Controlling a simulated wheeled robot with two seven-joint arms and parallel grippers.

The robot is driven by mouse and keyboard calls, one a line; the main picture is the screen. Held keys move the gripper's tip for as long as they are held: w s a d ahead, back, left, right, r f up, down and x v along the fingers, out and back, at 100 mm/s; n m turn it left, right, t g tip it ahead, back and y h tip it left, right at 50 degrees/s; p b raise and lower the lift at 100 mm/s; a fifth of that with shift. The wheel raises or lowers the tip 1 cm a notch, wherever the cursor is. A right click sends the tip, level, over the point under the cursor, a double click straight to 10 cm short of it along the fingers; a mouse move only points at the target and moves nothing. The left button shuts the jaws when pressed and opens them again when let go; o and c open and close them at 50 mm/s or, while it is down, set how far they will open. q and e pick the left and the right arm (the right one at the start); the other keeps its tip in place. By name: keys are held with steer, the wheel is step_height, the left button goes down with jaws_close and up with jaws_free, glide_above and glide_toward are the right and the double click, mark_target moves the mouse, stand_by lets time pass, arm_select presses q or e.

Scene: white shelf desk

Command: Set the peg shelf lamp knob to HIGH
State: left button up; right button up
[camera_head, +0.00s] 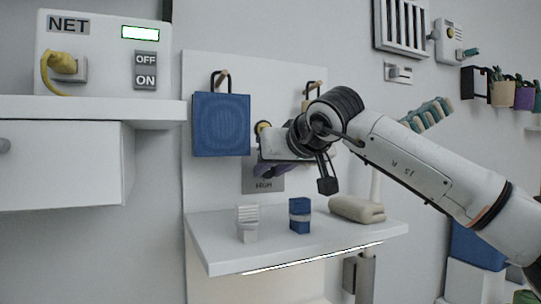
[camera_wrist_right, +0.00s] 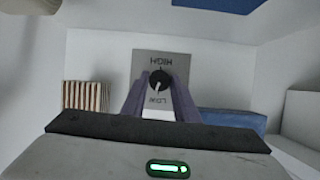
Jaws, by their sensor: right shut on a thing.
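The knob plate (camera_head: 265,185) is on the white peg board above the small shelf; HIGH shows at its lower end in the head view. In the right wrist view the plate (camera_wrist_right: 147,60) appears upside down, HIGH at the top and LOW at the bottom. The round black knob (camera_wrist_right: 160,79) is at its middle, its white pointer towards LOW. My right gripper (camera_wrist_right: 160,84) has its purple fingers on both sides of the knob, shut on it. In the head view my right gripper (camera_head: 262,171) hides the knob. My left gripper is not in view.
The white shelf (camera_head: 225,247) holds a white brush-like item (camera_head: 248,222), a blue box (camera_head: 300,215) and a beige roll (camera_head: 357,210). A lit strip (camera_head: 315,257) runs along its front edge. A blue bag (camera_head: 221,124) hangs left of my gripper.

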steer(key=shift+d+r+m+y+p, duration=0.1)
steer(key=shift+r+m+y+p, duration=0.15)
steer(key=shift+m+p, duration=0.25)
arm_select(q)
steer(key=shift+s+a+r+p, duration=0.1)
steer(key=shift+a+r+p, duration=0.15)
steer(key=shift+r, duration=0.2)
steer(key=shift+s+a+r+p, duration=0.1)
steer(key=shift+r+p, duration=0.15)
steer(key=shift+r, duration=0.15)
arm_select(e)
steer(key=shift+w+d+f+m+g+y, duration=0.15)
steer(key=shift+m+g+y, duration=0.25)
steer(key=shift+m+y, duration=0.45)
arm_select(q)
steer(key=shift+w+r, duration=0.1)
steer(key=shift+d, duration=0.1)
arm_select(e)
steer(key=o, duration=1.1)
steer(key=shift+c, duration=0.2)
